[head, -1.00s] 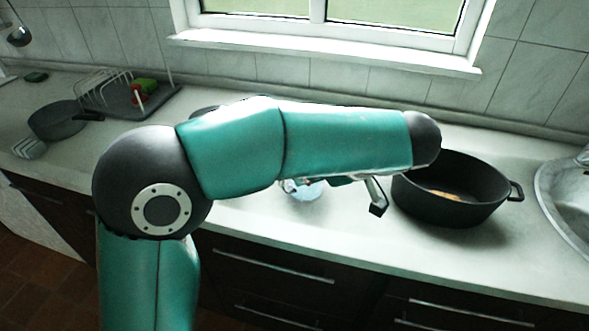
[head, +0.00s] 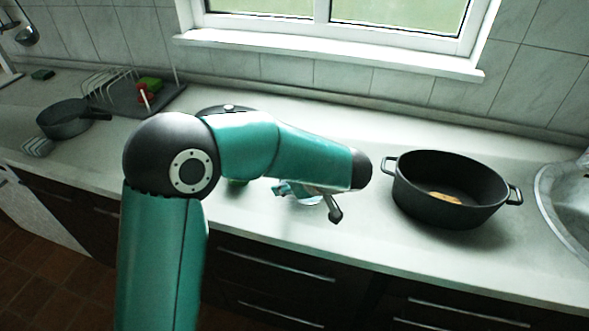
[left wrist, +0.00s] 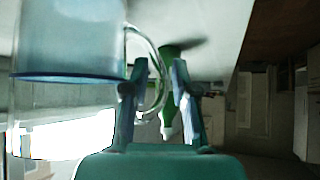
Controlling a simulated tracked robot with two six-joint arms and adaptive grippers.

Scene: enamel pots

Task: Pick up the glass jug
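The clear bluish glass jug (left wrist: 70,40) fills the upper left of the left wrist view, with its curved handle (left wrist: 161,62) toward my left gripper (left wrist: 163,80). The two fingers are apart. In that view the handle's curve reaches into the gap between them, but I cannot tell whether it touches a finger. In the head view, only a small pale part of the jug (head: 308,200) shows beneath my left gripper (head: 312,194); my arm hides the rest. My right gripper is not in view.
A black oval pot (head: 440,205) stands right of my left gripper, near the sink (head: 560,205). A grey saucepan (head: 65,120) and a dish rack (head: 125,95) are at the left. A green bottle (left wrist: 168,90) shows beyond the fingers. Counter between jug and pot is clear.

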